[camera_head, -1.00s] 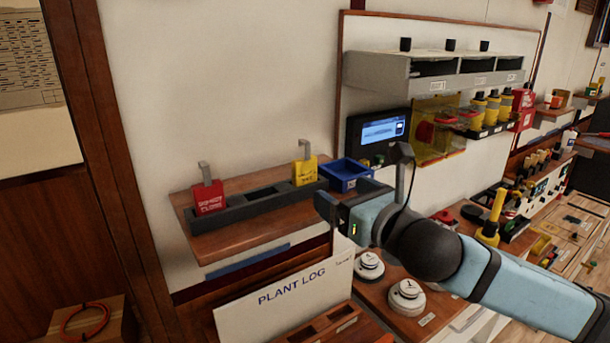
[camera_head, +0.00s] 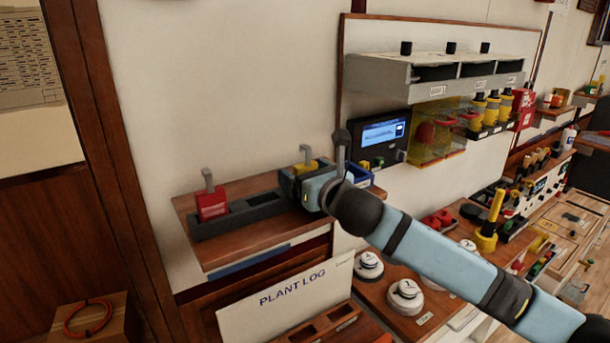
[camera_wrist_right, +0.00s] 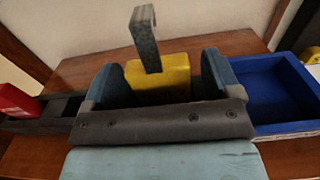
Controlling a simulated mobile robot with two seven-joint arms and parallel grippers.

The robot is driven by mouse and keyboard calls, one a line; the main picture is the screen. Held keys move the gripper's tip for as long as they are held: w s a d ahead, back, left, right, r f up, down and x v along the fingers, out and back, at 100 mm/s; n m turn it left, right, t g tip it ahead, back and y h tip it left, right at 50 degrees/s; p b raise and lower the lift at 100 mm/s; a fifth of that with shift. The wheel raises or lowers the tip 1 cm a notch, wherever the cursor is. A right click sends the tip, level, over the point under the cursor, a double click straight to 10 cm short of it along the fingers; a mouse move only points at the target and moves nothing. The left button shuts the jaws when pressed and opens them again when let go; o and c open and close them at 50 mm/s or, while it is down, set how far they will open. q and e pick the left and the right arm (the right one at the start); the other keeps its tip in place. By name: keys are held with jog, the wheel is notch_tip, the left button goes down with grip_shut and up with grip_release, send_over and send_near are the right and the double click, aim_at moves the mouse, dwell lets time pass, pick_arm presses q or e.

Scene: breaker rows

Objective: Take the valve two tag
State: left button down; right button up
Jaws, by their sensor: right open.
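A yellow tag (camera_head: 308,167) with a grey hook stands in the dark rack (camera_head: 240,216) on the wooden shelf; its lettering is hidden. It also shows in the right wrist view (camera_wrist_right: 160,77), between the two fingers. My right gripper (camera_head: 298,180) is open, with a finger on each side of the yellow tag. I cannot tell whether the fingers touch it. A red tag (camera_head: 212,203) with a grey hook stands in the left part of the rack. My left gripper is not in view.
A blue tray (camera_wrist_right: 275,85) stands on the shelf just right of my right gripper. A panel with a lit screen (camera_head: 380,134) is on the wall behind. A PLANT LOG board (camera_head: 290,297) leans below the shelf, with white round dials (camera_head: 405,295) to its right.

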jog(key=c, duration=1)
jog(key=shift+d+r, duration=0.1)
jog(key=shift+r, duration=0.05)
